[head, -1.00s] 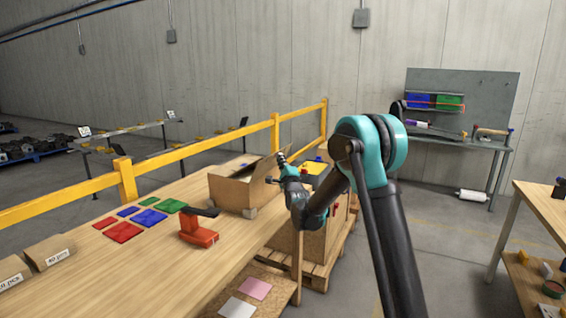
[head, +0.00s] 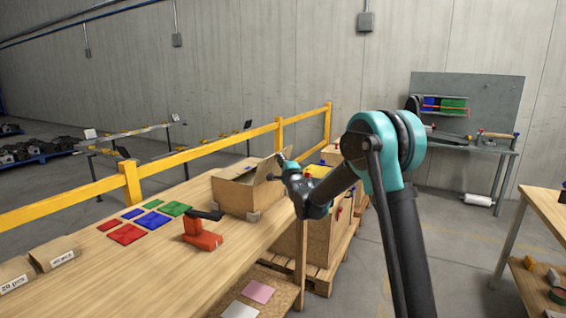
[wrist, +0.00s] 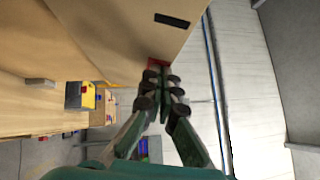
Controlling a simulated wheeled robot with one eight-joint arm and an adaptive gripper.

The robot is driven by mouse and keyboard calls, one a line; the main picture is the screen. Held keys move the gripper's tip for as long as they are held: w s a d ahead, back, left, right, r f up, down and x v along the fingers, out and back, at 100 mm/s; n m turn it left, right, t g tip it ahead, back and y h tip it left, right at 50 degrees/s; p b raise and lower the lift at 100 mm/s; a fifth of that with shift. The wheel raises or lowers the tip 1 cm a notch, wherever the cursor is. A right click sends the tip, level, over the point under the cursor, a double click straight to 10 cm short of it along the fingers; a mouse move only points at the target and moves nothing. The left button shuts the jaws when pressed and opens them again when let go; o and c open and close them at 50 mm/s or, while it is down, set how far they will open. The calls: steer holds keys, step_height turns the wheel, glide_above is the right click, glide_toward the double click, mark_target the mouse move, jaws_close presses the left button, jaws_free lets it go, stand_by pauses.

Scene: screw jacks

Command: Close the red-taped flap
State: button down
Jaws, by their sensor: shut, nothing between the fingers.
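An open cardboard box (head: 245,194) stands on the long wooden table, with a flap (head: 270,167) raised on its right side. In the wrist view a broad cardboard panel (wrist: 120,30) with a black strip fills the top. A small patch of red tape (wrist: 156,63) shows at its lower edge, just beyond my fingertips. My gripper (wrist: 160,78) is shut and empty, with its tips at or very near the red tape; I cannot tell whether they touch. In the head view my gripper (head: 282,161) is at the raised flap, and its tips are small and hard to make out.
A red and black tool-like object (head: 202,234) and several coloured squares (head: 150,219) lie left of the box. A yellow rail (head: 205,152) runs behind the table. Crates on a pallet (head: 322,268) stand right of the table, below my arm. Open floor lies farther right.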

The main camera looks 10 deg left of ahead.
mark_target(272, 167)
steer(key=shift+w+a+r+n+g, duration=0.2)
steer(key=shift+a+r+n+g, duration=0.1)
steer(key=shift+a+n+g, duration=0.15)
steer(key=shift+w+a+r+n+g, duration=0.15)
steer(key=shift+a+r+n+g, duration=0.15)
steer(key=shift+a+n, duration=0.25)
steer(key=shift+a, duration=0.1)
steer(key=shift+a+g+h, duration=0.1)
steer(key=shift+g+h, duration=0.15)
steer(key=shift+h, duration=0.05)
steer(key=shift+w+a+r+n+g+h, duration=0.2)
steer(key=shift+a+n+g, duration=0.1)
steer(key=shift+a+n, duration=0.15)
steer(key=shift+w+a+r+n+g+h, duration=0.1)
steer(key=shift+w+a+n+g+h, duration=0.15)
steer(key=shift+a+n, duration=0.2)
steer(key=w+a+f+n+g+h, duration=0.3)
steer(key=a+f+n+g+h, duration=0.3)
steer(key=a+h, duration=0.4)
steer(key=shift+w+a+f+n+g+h, duration=0.15)
steer(key=shift+w+f+n+g+h, duration=0.35)
steer(key=shift+n, duration=0.4)
steer(key=shift+s+f, duration=0.15)
steer(key=shift+s, duration=0.05)
